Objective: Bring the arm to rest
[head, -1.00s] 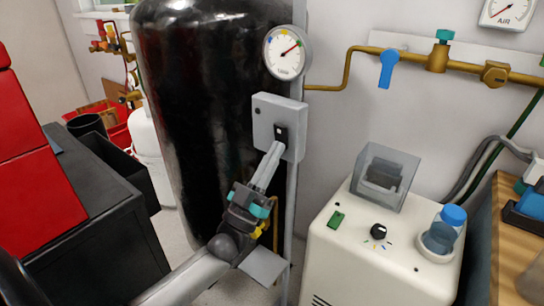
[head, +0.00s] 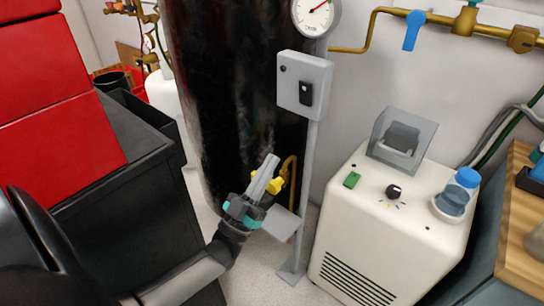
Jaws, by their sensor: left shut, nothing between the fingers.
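My left gripper (head: 268,172) is shut and empty, with its fingers pointing up. It is in front of the lower part of the black tank (head: 225,90), below the grey switch box (head: 304,84) and apart from it. The box is on a grey post (head: 309,170) and has a dark rocker switch (head: 306,94) on its face. My left arm comes in from the lower left. My right gripper is not in view.
A white machine (head: 380,225) with a dark knob (head: 393,191) stands to the right. A yellow valve (head: 276,184) on a brass pipe is just behind my left gripper. A dark cabinet (head: 130,215) and red boxes (head: 60,140) are at the left.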

